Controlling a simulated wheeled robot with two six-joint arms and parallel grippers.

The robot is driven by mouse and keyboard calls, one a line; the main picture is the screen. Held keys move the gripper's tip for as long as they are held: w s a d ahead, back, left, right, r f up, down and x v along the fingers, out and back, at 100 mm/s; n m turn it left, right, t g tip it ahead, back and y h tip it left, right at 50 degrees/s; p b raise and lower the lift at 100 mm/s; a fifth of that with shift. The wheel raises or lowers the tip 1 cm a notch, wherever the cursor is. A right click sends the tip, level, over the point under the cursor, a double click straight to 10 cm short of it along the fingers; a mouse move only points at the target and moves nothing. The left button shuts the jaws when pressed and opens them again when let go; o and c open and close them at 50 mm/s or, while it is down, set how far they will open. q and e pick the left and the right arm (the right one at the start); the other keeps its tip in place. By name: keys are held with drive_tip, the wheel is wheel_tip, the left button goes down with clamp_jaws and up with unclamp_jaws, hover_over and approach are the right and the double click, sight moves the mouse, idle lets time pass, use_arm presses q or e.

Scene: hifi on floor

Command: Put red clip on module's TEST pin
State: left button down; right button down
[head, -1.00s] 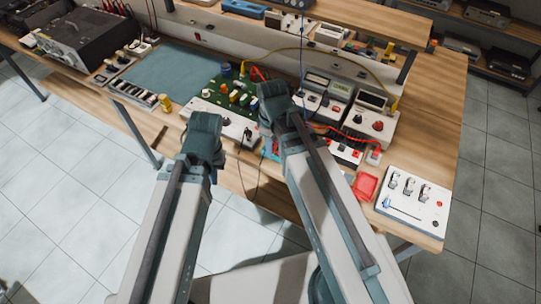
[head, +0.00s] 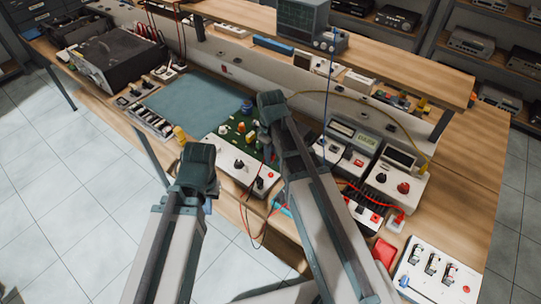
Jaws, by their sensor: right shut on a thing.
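The module is a green circuit board (head: 233,128) with a white front panel (head: 226,157) carrying black knobs, in the middle of the bench. My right gripper (head: 265,142) is at the board's right edge, shut, with its tips mostly hidden by its own wrist. A thin red lead (head: 242,211) loops below the panel and rises toward this gripper. The red clip itself is too hidden to make out, and I cannot read the TEST pin. My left gripper (head: 205,203) is in front of the panel, lower left; its fingers are hidden behind its wrist.
Meters (head: 350,138) with a yellow cable stand right of my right arm. A red box (head: 384,252) and a white switch panel (head: 438,272) lie further right. A blue-green mat (head: 200,98) left of the board is clear. A raised shelf (head: 340,50) runs behind.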

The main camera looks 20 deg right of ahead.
drive_tip(key=b, duration=0.5)
hover_over(271, 175)
drive_tip(key=shift+f, duration=2.85)
drive_tip(key=shift+f+b, duration=0.8)
drive_tip(key=shift+b, duration=0.2)
drive_tip(key=c, duration=0.7)
unclamp_jaws()
drive_tip(key=shift+o, duration=0.2)
drive_tip(key=shift+r, duration=0.15)
wheel_tip(271, 175, up, 14)
drive_tip(key=p, duration=1.4)
drive_tip(key=shift+f, duration=0.2)
